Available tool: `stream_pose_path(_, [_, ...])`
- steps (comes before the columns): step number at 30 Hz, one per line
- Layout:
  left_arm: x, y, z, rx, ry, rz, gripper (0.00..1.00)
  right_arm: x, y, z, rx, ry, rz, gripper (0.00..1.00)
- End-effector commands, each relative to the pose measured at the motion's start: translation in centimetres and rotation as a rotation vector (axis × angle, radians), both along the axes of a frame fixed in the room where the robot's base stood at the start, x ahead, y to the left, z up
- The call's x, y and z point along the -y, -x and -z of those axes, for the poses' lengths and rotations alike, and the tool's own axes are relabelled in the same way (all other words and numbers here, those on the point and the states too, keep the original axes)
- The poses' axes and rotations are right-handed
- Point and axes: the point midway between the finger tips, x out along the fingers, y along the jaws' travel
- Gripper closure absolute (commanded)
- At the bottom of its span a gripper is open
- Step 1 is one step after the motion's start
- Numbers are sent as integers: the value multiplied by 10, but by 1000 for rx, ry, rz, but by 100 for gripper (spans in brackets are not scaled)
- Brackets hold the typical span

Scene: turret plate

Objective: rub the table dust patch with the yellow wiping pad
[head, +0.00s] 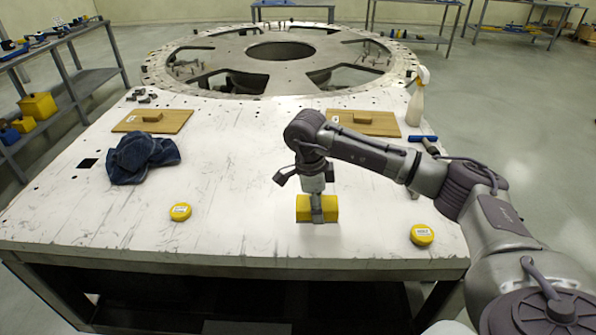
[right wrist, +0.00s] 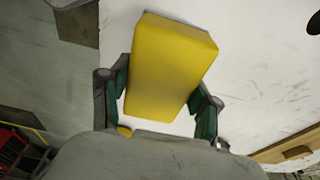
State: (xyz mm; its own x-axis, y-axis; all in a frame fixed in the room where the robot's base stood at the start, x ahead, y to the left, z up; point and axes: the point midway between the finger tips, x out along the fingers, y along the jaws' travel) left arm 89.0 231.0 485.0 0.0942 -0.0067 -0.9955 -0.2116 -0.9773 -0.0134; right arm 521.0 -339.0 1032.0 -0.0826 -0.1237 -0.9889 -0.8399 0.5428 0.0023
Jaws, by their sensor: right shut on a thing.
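The yellow wiping pad (head: 331,208) is a block near the front middle of the white worktable (head: 240,190). My right gripper (head: 317,204) is shut on it from above. In the right wrist view the pad (right wrist: 170,65) sits between the two fingers of the gripper (right wrist: 160,98). I cannot tell whether the pad's underside touches the table or is slightly above it. The tabletop has many grey streaks and smudges, and I cannot pick out one distinct dust patch. The area under the pad is hidden. My left gripper is not in view.
Round yellow tins lie left (head: 180,212) and right (head: 422,235) of the pad. A crumpled blue cloth (head: 142,158), wooden boards (head: 178,122) (head: 380,124), a blue-handled tool (head: 424,138) and a white bottle (head: 415,106) stand farther back. The large turret ring (head: 225,52) fills the far end.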

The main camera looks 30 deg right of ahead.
Motion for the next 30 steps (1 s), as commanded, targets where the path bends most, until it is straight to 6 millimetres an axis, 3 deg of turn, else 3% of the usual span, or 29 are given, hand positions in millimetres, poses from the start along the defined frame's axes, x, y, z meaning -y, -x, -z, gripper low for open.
stream_pose_path(9, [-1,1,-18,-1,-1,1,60,3,0,-29,1,0,5,76])
stream_pose_path(30, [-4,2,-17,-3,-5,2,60,4,1,-30,0,0,6,76])
